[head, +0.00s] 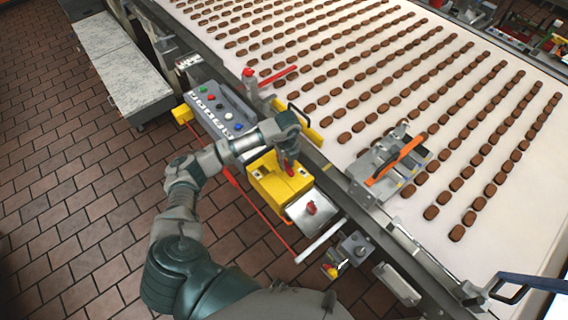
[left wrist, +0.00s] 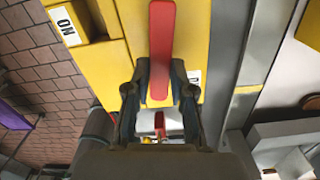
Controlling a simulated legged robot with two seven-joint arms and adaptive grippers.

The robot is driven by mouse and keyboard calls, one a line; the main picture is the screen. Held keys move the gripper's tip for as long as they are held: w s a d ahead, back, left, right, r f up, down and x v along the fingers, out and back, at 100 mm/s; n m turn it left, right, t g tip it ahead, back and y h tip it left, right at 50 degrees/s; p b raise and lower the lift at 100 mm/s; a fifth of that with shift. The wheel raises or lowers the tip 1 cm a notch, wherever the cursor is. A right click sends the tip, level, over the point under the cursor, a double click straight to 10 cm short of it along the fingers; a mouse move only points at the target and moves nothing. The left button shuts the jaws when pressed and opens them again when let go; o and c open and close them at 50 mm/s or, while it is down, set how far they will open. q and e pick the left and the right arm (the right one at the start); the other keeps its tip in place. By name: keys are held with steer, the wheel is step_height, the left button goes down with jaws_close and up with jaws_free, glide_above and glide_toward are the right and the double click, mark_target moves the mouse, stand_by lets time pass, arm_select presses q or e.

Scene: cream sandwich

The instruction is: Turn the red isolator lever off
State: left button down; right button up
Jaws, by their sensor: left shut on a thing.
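The red lever (left wrist: 161,40) stands out against a yellow box in the left wrist view, running up the picture from between my fingers. My left gripper (left wrist: 159,92) is shut on its lower part, with one dark finger on each side. In the head view the left gripper (head: 287,154) is over the yellow box (head: 270,188) at the conveyor's near side. A little of the red lever (head: 290,168) shows just below the gripper there; the rest is hidden. My right gripper is not in view.
A grey button panel (head: 215,108) is left of the yellow box. A small box with a red knob (head: 311,208) is at its lower right. Another red handle (head: 278,75) sits above the panel. The conveyor (head: 340,145) carries rows of brown sweets. Brick floor lies at left.

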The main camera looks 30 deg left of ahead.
arm_select(q)
steer(key=shift+w+d+n, duration=0.15)
steer(key=shift+d+n, duration=0.15)
steer(key=shift+d, duration=0.05)
steer(key=shift+w+a+n, duration=0.1)
steer(key=shift+n, duration=0.2)
steer(key=shift+a, duration=0.1)
steer(key=shift+w+n, duration=0.2)
steer(key=shift+n, duration=0.4)
steer(key=shift+f, duration=0.1)
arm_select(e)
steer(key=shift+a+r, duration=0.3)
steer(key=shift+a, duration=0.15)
arm_select(q)
steer(key=c, duration=1)
jaws_free()
steer(key=shift+w, duration=0.15)
step_height(320, 180, up, 12)
